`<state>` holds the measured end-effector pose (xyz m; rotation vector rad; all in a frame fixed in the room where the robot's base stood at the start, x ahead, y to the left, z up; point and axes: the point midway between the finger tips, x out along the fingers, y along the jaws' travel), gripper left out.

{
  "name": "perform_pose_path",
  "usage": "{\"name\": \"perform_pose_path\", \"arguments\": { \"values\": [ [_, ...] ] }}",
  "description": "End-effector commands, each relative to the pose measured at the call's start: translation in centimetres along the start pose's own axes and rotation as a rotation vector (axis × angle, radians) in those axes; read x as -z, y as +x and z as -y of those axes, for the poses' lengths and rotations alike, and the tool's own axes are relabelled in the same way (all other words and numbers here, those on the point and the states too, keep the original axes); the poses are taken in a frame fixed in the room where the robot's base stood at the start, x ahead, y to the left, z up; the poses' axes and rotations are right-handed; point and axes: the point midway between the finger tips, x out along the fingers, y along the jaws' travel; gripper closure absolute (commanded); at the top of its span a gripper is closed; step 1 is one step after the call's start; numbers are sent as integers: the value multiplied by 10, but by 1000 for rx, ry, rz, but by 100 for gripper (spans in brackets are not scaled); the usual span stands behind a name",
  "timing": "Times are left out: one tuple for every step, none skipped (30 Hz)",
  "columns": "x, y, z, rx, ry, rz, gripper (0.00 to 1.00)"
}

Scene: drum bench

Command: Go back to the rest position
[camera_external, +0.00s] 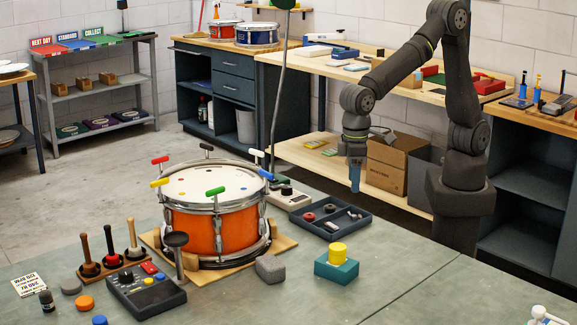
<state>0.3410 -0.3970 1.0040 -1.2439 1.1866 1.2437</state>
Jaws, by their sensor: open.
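My gripper (355,178) hangs pointing down above the back right of the bench, to the right of the drum. It is open, and nothing shows between its fingers. It is apart from the drum and from the dark parts tray (342,231) below it. The orange drum (213,230) stands upright on a wooden board (284,243), with coloured T-handled keys around its rim.
A teal block with a yellow cylinder (337,253) stands in front of the tray. A grey block (270,268), a control box (146,290) and a mallet rack (111,262) stand near the drum. The bench's right front (420,285) is mostly clear.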

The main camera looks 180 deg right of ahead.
Motion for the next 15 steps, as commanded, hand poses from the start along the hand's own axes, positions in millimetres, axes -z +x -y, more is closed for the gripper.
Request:
{"name": "perform_pose_path", "arguments": {
  "values": [
    [-7, 2, -7, -1, -2, 1, 42],
    [-11, 3, -11, -1, -4, 1, 42],
    [-15, 5, -16, 0, -6, 1, 42],
    [-19, 6, -19, 0, -8, 0, 42],
    [-23, 7, -23, 0, -9, 0, 42],
    [-28, 9, -28, -1, -11, 1, 42],
    [-32, 10, -32, 0, -12, 0, 42],
    [-36, 12, -36, 0, -13, 0, 42],
    [-42, 14, -41, -1, -15, 1, 42],
    [-45, 16, -43, -1, -18, 1, 42],
    [-46, 21, -34, -1, -22, 2, 42],
    [-49, 25, -26, -2, -23, 2, 42],
    [-50, 28, -21, -2, -23, 2, 42],
    [-52, 32, -16, -2, -23, 2, 42],
    [-54, 35, -10, -1, -23, 2, 42]
  ]
}}
